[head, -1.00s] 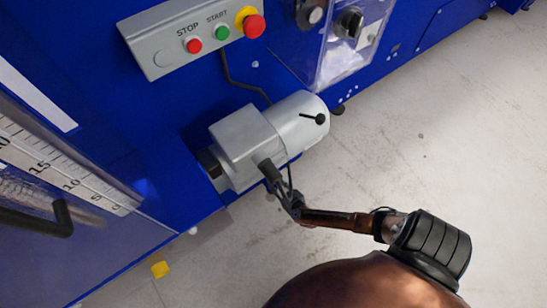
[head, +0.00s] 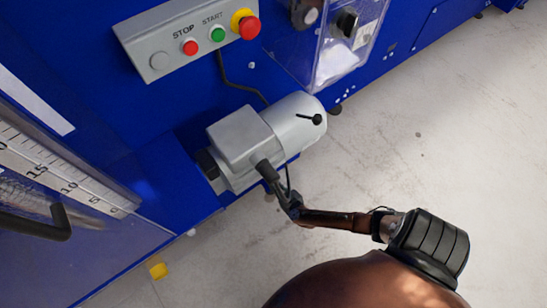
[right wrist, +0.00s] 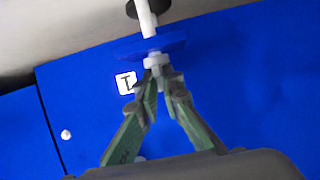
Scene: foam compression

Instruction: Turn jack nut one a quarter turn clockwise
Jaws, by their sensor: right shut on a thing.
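In the right wrist view, a pale grey hex nut (right wrist: 157,62) sits on a whitish upright rod (right wrist: 146,20), against a round blue flange (right wrist: 150,47). My right gripper (right wrist: 160,80) is shut on the nut, its two greenish fingers meeting at it from below in the picture. A white label (right wrist: 126,83) with a dark mark, seemingly a turned numeral, is on the blue panel just left of the fingers. In the head view my right arm reaches to the near side of the grey motor (head: 240,140); the nut and fingertips cannot be made out there. My left gripper is not in view.
The blue machine carries a control box (head: 160,60) with stop and start buttons and a red emergency knob (head: 250,28). A ruler scale (head: 55,178) is at left. A yellow block (head: 158,270) lies on the floor. The pale floor (head: 450,120) at right is clear.

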